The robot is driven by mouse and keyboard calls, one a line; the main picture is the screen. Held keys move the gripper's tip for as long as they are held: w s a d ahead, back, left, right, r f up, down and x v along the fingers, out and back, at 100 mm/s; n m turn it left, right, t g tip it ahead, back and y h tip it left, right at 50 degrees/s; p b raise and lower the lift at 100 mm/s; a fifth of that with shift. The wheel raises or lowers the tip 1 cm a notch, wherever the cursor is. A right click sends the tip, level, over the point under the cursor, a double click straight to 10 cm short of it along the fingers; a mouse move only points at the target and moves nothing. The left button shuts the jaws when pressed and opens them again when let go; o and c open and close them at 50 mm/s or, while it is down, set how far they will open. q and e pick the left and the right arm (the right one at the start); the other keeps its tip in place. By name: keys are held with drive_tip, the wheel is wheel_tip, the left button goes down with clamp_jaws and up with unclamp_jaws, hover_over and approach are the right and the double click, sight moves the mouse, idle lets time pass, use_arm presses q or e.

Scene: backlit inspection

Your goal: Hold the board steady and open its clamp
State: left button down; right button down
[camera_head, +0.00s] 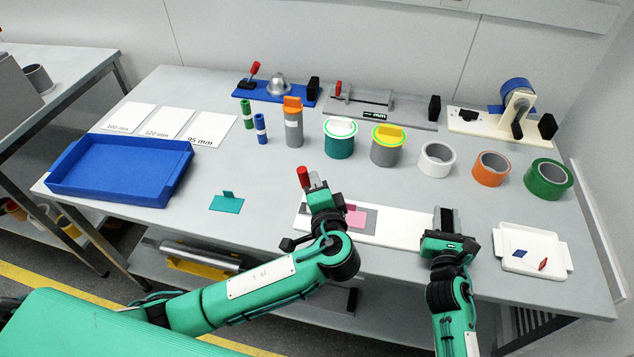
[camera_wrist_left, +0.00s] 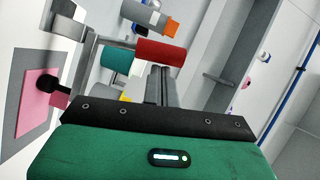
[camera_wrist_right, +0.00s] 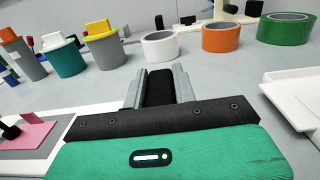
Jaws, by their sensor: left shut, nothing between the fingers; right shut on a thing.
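The white board (camera_head: 400,229) lies on the table, with a grey patch and a pink piece (camera_head: 355,217) on it. Its clamp has a red handle (camera_head: 303,177) that stands up in the head view; the handle also shows in the left wrist view (camera_wrist_left: 161,52). A black clamp tip (camera_wrist_left: 50,86) is over the pink piece; I cannot tell if it presses. My left gripper (camera_head: 320,196) is shut and empty, its fingertips close beside the red handle; contact is unclear. My right gripper (camera_head: 443,222) is shut on the black block (camera_wrist_right: 160,86) at the board's right end.
Tape rolls and lidded cans stand behind the board. A blue tray (camera_head: 110,188) and a teal tabbed piece (camera_head: 227,204) are left. Fixtures line the back.

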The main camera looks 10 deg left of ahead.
use_arm(q)
drive_tip(key=shift+a, duration=0.15)
use_arm(e)
drive_tip(key=shift+f, duration=0.2)
use_arm(q)
drive_tip(key=shift+s+a+f+n+g+h, duration=0.1)
drive_tip(key=shift+a+f+n+g+h, duration=0.25)
drive_tip(key=shift+a+f+n+h, duration=0.95)
drive_tip(key=shift+w+a+f+n+g+h, duration=0.1)
drive_tip(key=shift+a+f+n+g+h, duration=0.45)
drive_tip(key=shift+a+n, duration=1.35)
drive_tip(key=shift+s+a+f+n+g+h, duration=0.15)
drive_tip(key=shift+a+f+n+h, duration=0.55)
drive_tip(key=shift+a+n+h, duration=0.7)
drive_tip(key=shift+a+f+n+y, duration=0.1)
drive_tip(key=shift+a+n+y, duration=0.1)
drive_tip(key=shift+n+y, duration=0.1)
